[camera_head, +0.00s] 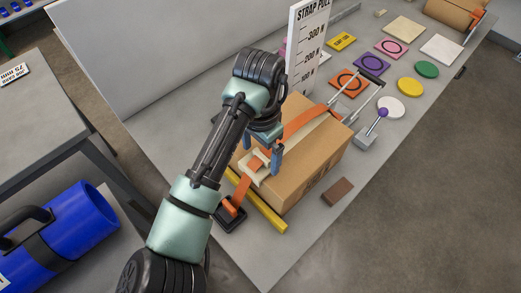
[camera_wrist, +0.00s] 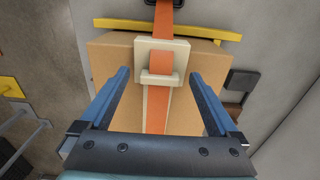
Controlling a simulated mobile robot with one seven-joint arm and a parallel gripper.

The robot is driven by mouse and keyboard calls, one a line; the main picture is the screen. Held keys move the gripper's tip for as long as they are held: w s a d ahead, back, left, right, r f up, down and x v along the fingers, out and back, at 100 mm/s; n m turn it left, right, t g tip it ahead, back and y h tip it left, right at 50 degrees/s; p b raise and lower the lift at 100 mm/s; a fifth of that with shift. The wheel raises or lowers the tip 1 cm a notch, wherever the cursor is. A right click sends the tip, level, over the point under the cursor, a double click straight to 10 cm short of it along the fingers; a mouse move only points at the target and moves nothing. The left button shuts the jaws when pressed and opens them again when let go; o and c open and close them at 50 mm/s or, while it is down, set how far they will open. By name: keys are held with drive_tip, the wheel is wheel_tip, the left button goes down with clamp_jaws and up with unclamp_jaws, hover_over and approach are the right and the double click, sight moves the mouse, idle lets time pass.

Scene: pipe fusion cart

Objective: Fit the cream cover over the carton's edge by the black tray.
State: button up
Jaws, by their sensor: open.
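The cream cover (camera_head: 250,171) is at the carton's edge on the black tray's side, with the orange strap (camera_head: 305,122) running across it. It also shows in the wrist view (camera_wrist: 178,48), roughly square to the carton edge. I cannot tell whether it is fully seated over the edge. The brown carton (camera_head: 312,160) stands on the bench. The black tray (camera_head: 231,217) lies beyond the yellow bar, with the strap's end at it. My gripper (camera_wrist: 158,75) is open and empty above the carton; its fingers are on either side of the cover's near end, apart from it.
The yellow bar (camera_head: 258,203) lies along the carton's tray side. A brown block (camera_head: 338,191) lies on the bench to the right. A metal frame with a black handle (camera_head: 371,77) and a purple-knobbed lever (camera_head: 367,138) stand behind the carton. The strap pull board (camera_head: 306,45) rises behind.

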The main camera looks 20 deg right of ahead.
drive_tip(key=shift+r+p, duration=2.5)
drive_tip(key=shift+r, duration=0.05)
wheel_tip(320, 180, up, 13)
drive_tip(key=shift+p, duration=0.3)
drive_tip(key=shift+f, duration=0.1)
